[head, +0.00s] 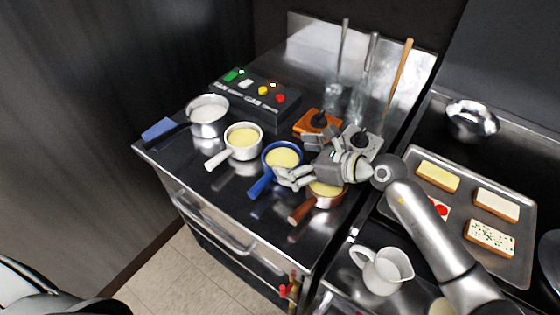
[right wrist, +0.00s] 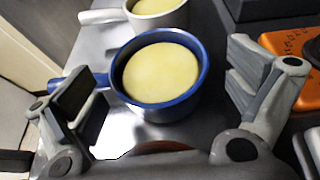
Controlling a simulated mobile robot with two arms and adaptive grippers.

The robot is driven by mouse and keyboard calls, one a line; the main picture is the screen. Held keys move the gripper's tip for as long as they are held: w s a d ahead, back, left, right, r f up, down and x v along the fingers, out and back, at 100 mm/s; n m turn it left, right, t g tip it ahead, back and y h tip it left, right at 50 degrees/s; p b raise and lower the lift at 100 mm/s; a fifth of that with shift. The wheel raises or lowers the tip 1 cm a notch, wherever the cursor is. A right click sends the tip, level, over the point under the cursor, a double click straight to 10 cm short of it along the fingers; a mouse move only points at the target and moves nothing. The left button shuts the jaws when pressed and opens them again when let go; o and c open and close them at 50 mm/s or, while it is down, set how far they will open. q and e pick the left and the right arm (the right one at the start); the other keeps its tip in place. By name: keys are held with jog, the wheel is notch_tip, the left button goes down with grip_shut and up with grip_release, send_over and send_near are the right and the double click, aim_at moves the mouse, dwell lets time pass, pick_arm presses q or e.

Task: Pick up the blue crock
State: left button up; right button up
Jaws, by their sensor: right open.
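The blue crock (head: 269,178) is a round blue pot with a handle and pale yellow contents. It stands upright on the steel counter in the head view, its handle toward the front left. In the right wrist view the blue crock (right wrist: 193,98) sits ahead of and between the fingers. My right gripper (head: 287,177) is open, its fingers at the crock's near right side; the wrist view shows the right gripper (right wrist: 165,98) spread wide and empty. I cannot tell whether a finger touches the crock or its handle. My left gripper is not in view.
A white crock (head: 243,146) stands just left of the blue one, and a steel pan (head: 208,115) is farther left. A brown-handled pan (head: 325,196) sits under my right gripper. An orange block (head: 309,122) and a control box (head: 257,97) are behind.

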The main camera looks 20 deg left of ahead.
jog(key=shift+w+a+f, duration=0.25)
jog(key=shift+a+f, duration=0.1)
jog(key=shift+a, duration=0.25)
jog(key=shift+c, duration=0.4)
jog(key=c, duration=1)
jog(key=shift+r, duration=0.15)
jog(key=shift+c, duration=0.9)
